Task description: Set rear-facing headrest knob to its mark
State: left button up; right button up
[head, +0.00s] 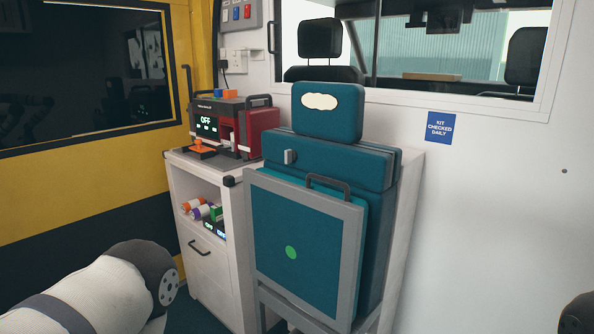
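The rear-facing seat (377,225) is teal and stands folded against a white cabinet. Its teal headrest (345,122) has a cream oval patch on the front and sits on top of the backrest. A small light-grey knob (290,157) sticks out from the upper left front of the backrest, below the headrest. I cannot make out a mark beside it. Part of my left arm shows at the bottom left and a dark bit of my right arm at the bottom right, both away from the knob. Neither gripper is in view.
A grey-framed teal panel (320,247) with a dark handle and green dot covers the seat's front. A red and grey device (262,122) reading OFF stands on the white cabinet (207,270) at left. The space before the white wall at right (495,205) looks clear.

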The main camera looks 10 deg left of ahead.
aim_at(291, 155)
jog(key=i+j+z, duration=0.1)
jog(key=j, duration=0.2)
jog(key=i+j+z, duration=0.25)
jog(key=j, duration=0.4)
jog(key=i+j+z, duration=0.15)
jog(key=j, duration=0.2)
jog(key=i+j+z, duration=0.1)
jog(key=j, duration=0.25)
jog(key=i, duration=0.05)
